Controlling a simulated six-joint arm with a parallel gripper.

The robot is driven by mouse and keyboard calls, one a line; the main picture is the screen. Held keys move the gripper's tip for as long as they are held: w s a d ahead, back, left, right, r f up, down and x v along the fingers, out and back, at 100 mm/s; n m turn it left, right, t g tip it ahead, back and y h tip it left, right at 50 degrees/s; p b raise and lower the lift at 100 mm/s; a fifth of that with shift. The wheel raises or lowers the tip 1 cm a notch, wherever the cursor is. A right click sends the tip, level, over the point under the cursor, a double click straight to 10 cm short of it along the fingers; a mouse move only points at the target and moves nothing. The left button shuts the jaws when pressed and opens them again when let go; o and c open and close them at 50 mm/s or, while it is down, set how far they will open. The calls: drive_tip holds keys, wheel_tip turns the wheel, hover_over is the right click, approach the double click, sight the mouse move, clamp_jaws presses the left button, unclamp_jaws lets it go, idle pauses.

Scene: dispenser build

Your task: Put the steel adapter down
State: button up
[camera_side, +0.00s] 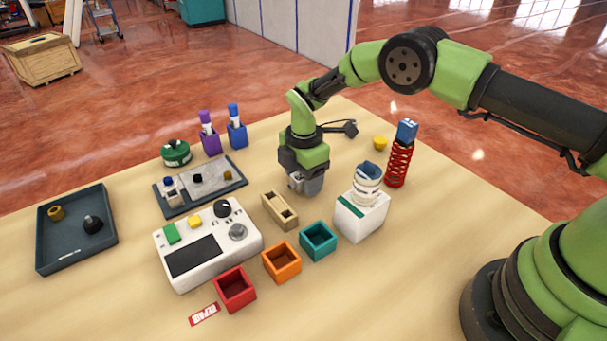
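My gripper (306,186) points down low over the table, just behind and to the right of a small tan block with two openings (280,210). Its fingers are small and grey here, and I cannot tell whether they are open or shut. I cannot make out the steel adapter for sure. A grey metallic patch shows at the fingertips, but it may be the fingers themselves. Whether the gripper touches the table is also unclear.
Right of the gripper stand a white box (361,216) with a white-and-blue item on top and a red spring column (398,164). Red, orange (282,262) and teal bins stand in front. A white control box (207,245), grey board (200,186) and dark tray (77,250) lie left.

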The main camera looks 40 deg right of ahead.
wheel_tip(320, 180, up, 20)
drive_tip(key=s+d+m+t, duration=0.1)
drive_tip(key=s+m, duration=0.1)
drive_tip(key=m, duration=0.2)
drive_tip(key=s+d+r+m+t+y, duration=0.1)
drive_tip(key=s+d+r+m+t, duration=0.1)
drive_tip(key=s+r+m, duration=0.6)
drive_tip(key=s+d+r+m+t, duration=0.1)
drive_tip(key=s+m+t, duration=0.1)
drive_tip(key=s+m, duration=0.3)
drive_tip(key=s+d+r+m+t+y, duration=0.1)
drive_tip(key=s+m, duration=0.4)
drive_tip(key=s, duration=0.7)
drive_tip(key=shift+s+d+r+t, duration=0.35)
drive_tip(key=shift+r+t, duration=0.1)
drive_tip(key=shift+t, duration=0.15)
